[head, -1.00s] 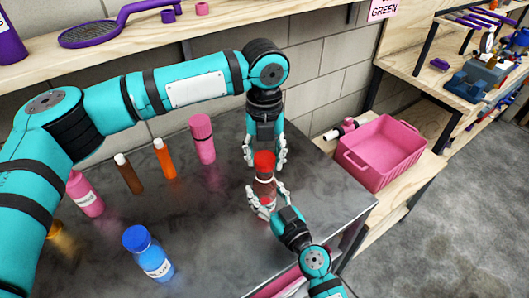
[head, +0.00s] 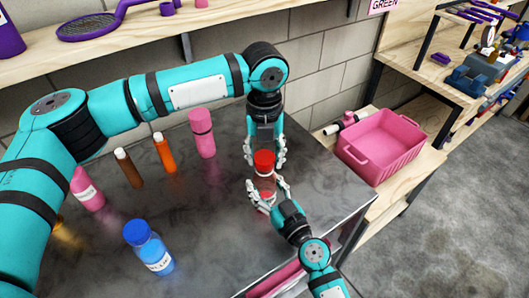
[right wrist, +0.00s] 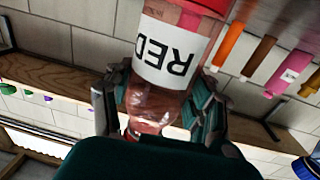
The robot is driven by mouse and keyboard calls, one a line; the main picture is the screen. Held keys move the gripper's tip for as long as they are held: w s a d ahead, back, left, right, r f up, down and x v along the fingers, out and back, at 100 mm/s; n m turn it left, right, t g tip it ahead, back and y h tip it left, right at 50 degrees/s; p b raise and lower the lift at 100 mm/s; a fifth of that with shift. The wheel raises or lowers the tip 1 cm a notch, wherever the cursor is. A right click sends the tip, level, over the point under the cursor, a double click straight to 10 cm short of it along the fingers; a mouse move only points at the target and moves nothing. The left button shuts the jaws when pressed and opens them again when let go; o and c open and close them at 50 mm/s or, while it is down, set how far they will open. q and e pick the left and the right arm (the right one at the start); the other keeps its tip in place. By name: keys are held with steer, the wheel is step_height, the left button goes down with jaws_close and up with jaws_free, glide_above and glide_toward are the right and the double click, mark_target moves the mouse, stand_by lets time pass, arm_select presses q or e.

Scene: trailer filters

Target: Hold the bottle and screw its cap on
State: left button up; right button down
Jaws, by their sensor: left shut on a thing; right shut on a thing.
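A clear bottle with a red cap (head: 264,157) stands upright over the dark table. Its body (head: 266,184) is partly hidden by fingers. My left gripper (head: 265,152) comes down from above, shut with its fingers on either side of the red cap. My right gripper (head: 269,187) is shut around the bottle body from the front. In the right wrist view the bottle (right wrist: 172,60) sits between my right fingers, its white label reading RED upside down. Whether the cap is fully seated cannot be told.
A blue bottle (head: 149,248), a pink bottle (head: 86,189), a brown one (head: 128,168), an orange one (head: 165,153) and a tall pink one (head: 202,133) stand on the dark table (head: 215,225). A pink crate (head: 382,148) is on the right shelf.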

arm_select(q)
steer(key=shift+f, duration=0.6)
steer(key=m, duration=1.1)
steer(key=shift+w+r, duration=0.1)
steer(key=shift+m, duration=1)
steer(key=o, duration=0.8)
